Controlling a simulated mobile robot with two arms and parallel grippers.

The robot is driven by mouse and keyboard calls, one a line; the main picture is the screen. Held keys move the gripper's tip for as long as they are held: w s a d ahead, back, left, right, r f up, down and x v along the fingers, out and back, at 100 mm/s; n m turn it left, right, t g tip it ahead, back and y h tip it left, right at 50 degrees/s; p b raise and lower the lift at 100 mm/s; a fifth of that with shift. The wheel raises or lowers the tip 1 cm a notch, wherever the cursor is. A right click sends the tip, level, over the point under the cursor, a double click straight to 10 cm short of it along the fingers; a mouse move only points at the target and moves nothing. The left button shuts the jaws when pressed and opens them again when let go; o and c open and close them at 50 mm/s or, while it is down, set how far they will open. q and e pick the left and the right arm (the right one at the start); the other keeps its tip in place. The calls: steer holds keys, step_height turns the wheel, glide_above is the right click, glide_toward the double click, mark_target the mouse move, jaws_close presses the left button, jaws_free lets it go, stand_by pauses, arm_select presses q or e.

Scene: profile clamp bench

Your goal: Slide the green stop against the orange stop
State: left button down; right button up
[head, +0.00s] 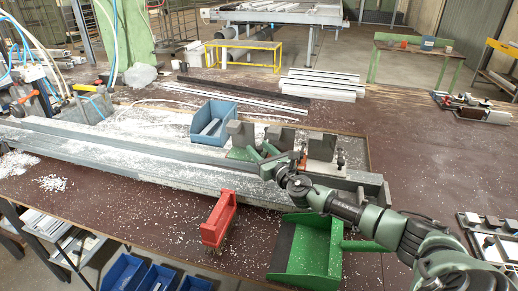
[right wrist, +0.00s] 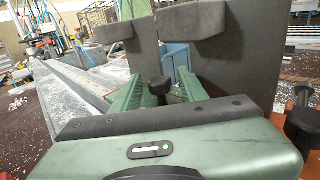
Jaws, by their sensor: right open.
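The green stop (head: 238,154) sits on the long grey profile clamp, with a grey block above its green base. The orange stop (head: 302,158) is to its right and mostly hidden behind my right arm; a gap shows between their blocks. My right gripper (head: 261,152) is at the front of the green stop. In the right wrist view its two green fingers (right wrist: 158,92) are apart, with a black knob (right wrist: 160,87) between them. A bit of orange (right wrist: 303,97) and another black knob (right wrist: 303,128) show at the right edge. My left gripper is not in view.
A blue bin (head: 211,122) stands behind the clamp. A red holder (head: 218,220) and a green dustpan-like tray (head: 306,250) are at the table's front. Long metal profiles (head: 110,155) run left, strewn with white chips.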

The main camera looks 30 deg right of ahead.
steer(key=shift+w, duration=0.25)
steer(key=shift+r, duration=0.1)
jaws_close()
stand_by(1.2)
